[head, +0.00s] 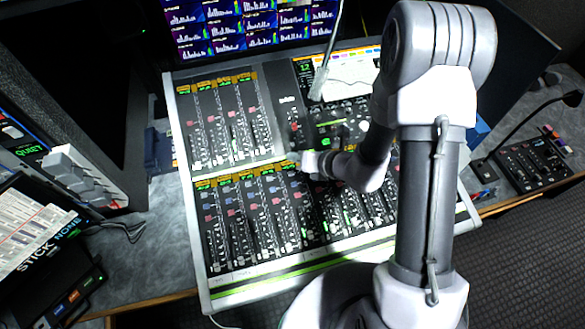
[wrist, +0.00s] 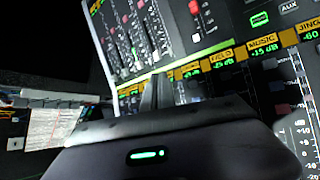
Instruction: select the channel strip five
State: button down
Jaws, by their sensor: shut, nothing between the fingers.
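The mixing console (head: 232,279) has a white frame, an upper left bank of strips (head: 225,118) and a longer lower bank (head: 255,222), with yellow-and-green labels along each top. Strip numbers are unreadable. Counting from the left, the fifth lower strip (head: 286,207) runs down just below my gripper (head: 303,162), which is over the top label row. In the wrist view my gripper (wrist: 158,92) is shut and empty, its fingers pointing at the label row. Labels reading FIELD (wrist: 221,58) and MUSIC (wrist: 263,43) show to its right. Contact with the panel cannot be told.
A gooseneck microphone (head: 318,85) rises over the console's middle. Monitors (head: 245,25) stand behind. A small panel with another gooseneck (head: 530,160) is at right. My arm hides the console's right part. The grey desk (head: 150,250) at left is mostly clear.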

jog(key=shift+f, duration=0.1)
jog(key=b, duration=0.7)
send_over(294, 178)
notch_tip(294, 178, down, 8)
jog(key=shift+f, duration=0.25)
dwell(1.4)
jog(key=shift+f+b, duration=0.3)
jog(key=shift+f, duration=0.15)
jog(key=shift+f+b, duration=0.35)
jog(key=shift+f, duration=0.05)
dwell(0.4)
jog(key=shift+r, duration=0.15)
jog(key=shift+r+p, duration=0.65)
jog(key=shift+r, duration=0.05)
